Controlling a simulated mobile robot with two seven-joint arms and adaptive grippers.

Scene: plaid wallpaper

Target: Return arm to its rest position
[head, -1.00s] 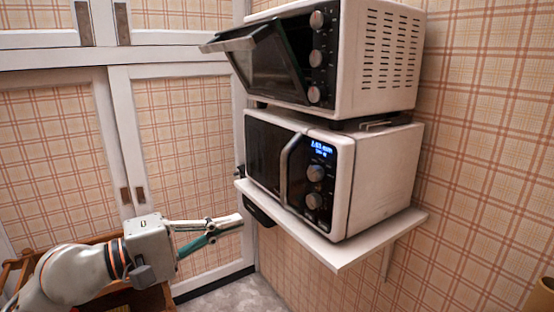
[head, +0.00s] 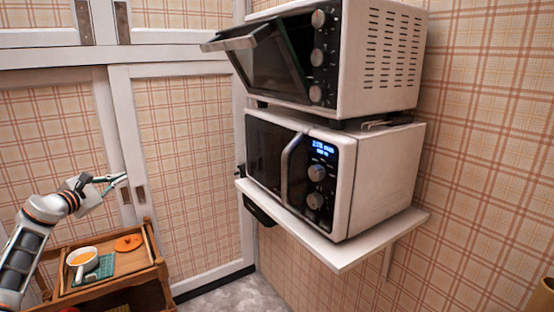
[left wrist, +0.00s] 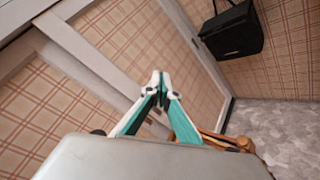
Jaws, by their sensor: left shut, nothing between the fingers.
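My left gripper (head: 122,180) is at the left of the head view, raised in front of the plaid cabinet doors and above a wooden cart. Its fingers are shut and empty. In the left wrist view the fingertips (left wrist: 160,76) meet, with nothing between them. My left arm (head: 28,240) comes in from the lower left, bent upward. My right gripper is not in view.
The wooden cart (head: 151,252) holds a cup (head: 82,257) and an orange disc (head: 128,242). A microwave (head: 385,170) stands on a wall shelf (head: 340,258), under a toaster oven (head: 380,60) with its door ajar. Open floor (head: 235,295) lies between.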

